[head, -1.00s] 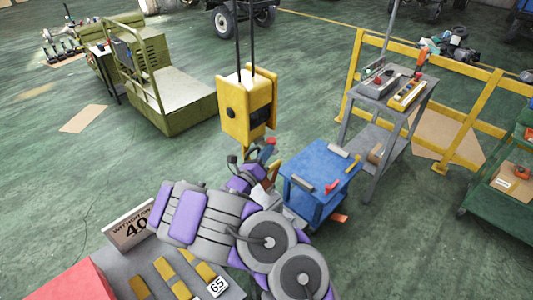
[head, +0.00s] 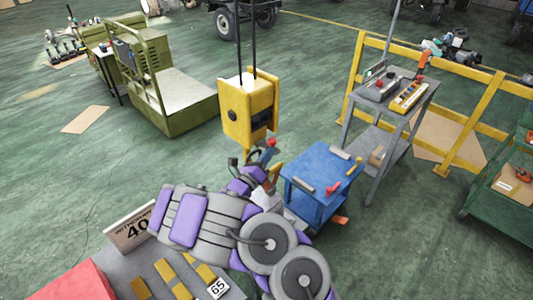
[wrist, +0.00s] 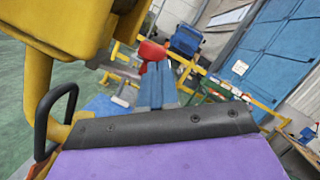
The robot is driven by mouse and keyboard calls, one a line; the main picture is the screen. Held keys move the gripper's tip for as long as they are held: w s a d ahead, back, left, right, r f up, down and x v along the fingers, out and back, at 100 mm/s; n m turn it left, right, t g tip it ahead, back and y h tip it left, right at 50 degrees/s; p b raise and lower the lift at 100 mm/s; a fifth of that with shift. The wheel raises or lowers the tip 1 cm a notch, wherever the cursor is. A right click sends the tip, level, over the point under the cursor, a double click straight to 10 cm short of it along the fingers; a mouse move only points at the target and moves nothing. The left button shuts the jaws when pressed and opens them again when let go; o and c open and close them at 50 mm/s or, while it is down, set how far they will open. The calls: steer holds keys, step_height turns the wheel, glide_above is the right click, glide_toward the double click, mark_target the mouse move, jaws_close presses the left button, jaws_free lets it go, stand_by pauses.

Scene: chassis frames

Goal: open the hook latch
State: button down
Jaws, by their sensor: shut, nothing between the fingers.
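A yellow hoist block (head: 248,108) hangs on two dark lines. In the wrist view, its underside (wrist: 65,25) fills the upper left, with the yellow hook (wrist: 38,85) curving down from it. A blue lever with a red knob (wrist: 152,50), seemingly the latch lever, stands just beyond my gripper's dark edge. In the head view, the red knob (head: 271,143) shows just below the block. My purple and grey gripper (head: 250,176) is right under the block, beside the hook, shut and empty. Contact with the lever cannot be told; the hook's tip is hidden.
A blue cart (head: 318,180) with tools stands right of my gripper. A grey stand (head: 400,95) and yellow railing (head: 460,115) are farther right. An olive machine (head: 170,100) is at the back left.

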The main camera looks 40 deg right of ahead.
steer(key=s+d+f+v, duration=0.1)
steer(key=v, duration=1.1)
steer(key=shift+s+a+f, duration=0.25)
steer(key=shift+a+f, duration=0.05)
steer(key=shift+f, duration=0.15)
steer(key=s+d+r+m+g+y+b, duration=0.1)
steer(key=s+r+m+g+y, duration=0.1)
steer(key=s+r+m+g, duration=0.4)
steer(key=s+d+r+m+g+y+b, duration=0.1)
steer(key=s+r+m+g+y, duration=0.15)
steer(key=s+m, duration=0.55)
steer(key=s+d+r+m+g+y+b, duration=0.1)
steer(key=s+d+r+m+g+y, duration=0.15)
steer(key=s+m+g, duration=0.35)
steer(key=s+a+f+m+t+y+b, duration=0.1)
steer(key=s+a+m+t+y, duration=0.2)
steer(key=s+a+y, duration=0.3)
steer(key=s+a+f+m+t+y+b, duration=0.2)
steer(key=s+a+m+y, duration=0.4)
steer(key=a, duration=1.1)
steer(key=shift+a+t+y+b, duration=0.25)
steer(key=shift+t+y+b, duration=0.05)
steer(key=shift+t, duration=0.35)
